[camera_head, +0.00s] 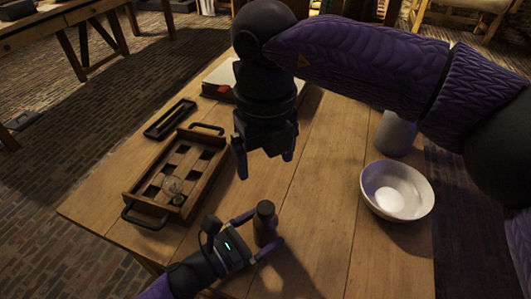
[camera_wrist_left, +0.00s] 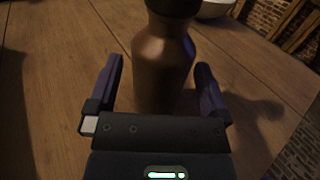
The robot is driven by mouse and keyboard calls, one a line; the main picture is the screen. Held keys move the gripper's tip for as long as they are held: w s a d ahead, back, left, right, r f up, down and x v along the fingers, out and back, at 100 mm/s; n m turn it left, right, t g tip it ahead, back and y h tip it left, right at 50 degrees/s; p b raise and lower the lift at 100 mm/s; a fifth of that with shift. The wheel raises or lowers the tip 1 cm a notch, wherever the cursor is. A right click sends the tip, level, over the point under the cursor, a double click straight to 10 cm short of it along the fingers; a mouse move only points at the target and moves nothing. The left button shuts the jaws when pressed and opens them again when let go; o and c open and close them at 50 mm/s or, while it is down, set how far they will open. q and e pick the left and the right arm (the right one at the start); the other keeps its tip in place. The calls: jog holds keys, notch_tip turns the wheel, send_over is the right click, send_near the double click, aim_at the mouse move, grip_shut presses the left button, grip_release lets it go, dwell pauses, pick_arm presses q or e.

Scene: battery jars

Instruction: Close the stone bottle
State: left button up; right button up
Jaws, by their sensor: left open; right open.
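A dark brown bottle (camera_head: 265,222) stands upright on the wooden table near its front. It fills the middle of the left wrist view (camera_wrist_left: 163,65), where its dark top is partly cut off by the frame edge. My left gripper (camera_head: 250,237) is open, low at the table, with one finger on each side of the bottle; the wrist view (camera_wrist_left: 160,95) shows the bottle between the fingers, with gaps. My right gripper (camera_head: 265,168) is open and empty, pointing down above the table, behind the bottle. I cannot tell whether the dark top is a separate lid.
A wooden tray (camera_head: 140,192) with dark handles and a small round glass item (camera_head: 172,187) is at left. A narrow dark tray (camera_head: 170,119) and a book (camera_head: 220,82) lie behind it. A white bowl (camera_head: 397,190) and a grey jar (camera_head: 396,134) stand at right. The table's middle is clear.

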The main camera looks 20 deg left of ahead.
pick_arm(q)
jog(key=v, duration=0.7)
jog(key=shift+s+a+p, duration=0.1)
jog(key=shift+s+p, duration=0.1)
jog(key=shift+p, duration=0.2)
